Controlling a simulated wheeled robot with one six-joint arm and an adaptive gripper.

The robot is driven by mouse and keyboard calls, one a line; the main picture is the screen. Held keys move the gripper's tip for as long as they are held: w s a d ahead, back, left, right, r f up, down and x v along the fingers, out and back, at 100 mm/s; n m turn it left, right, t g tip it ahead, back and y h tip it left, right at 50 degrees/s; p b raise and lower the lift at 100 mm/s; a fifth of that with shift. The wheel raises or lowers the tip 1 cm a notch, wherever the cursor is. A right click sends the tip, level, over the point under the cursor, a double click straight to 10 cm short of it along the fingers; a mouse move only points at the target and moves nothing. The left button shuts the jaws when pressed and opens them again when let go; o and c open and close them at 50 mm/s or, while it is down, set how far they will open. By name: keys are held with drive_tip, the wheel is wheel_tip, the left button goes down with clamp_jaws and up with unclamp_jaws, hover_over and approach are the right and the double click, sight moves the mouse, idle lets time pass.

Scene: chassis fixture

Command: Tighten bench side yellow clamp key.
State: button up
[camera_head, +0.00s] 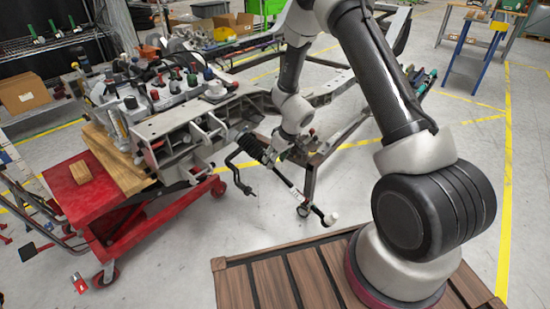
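My arm reaches up from the lower right, over and down to the chassis in the middle. My gripper (274,154) is at its end, beside the grey chassis frame (190,126) and close to a black coiled part (250,147). The gripper is small and dark here, so I cannot tell its finger opening or whether it touches anything. I cannot make out a yellow clamp key; it may be hidden by the wrist or too small to see.
A red cart (88,200) with a wooden block (81,172) stands at left under the chassis. A rod with a white end (330,219) sticks out below the gripper. A wooden platform (285,276) lies around my base.

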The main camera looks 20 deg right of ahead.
drive_tip(key=c, duration=1)
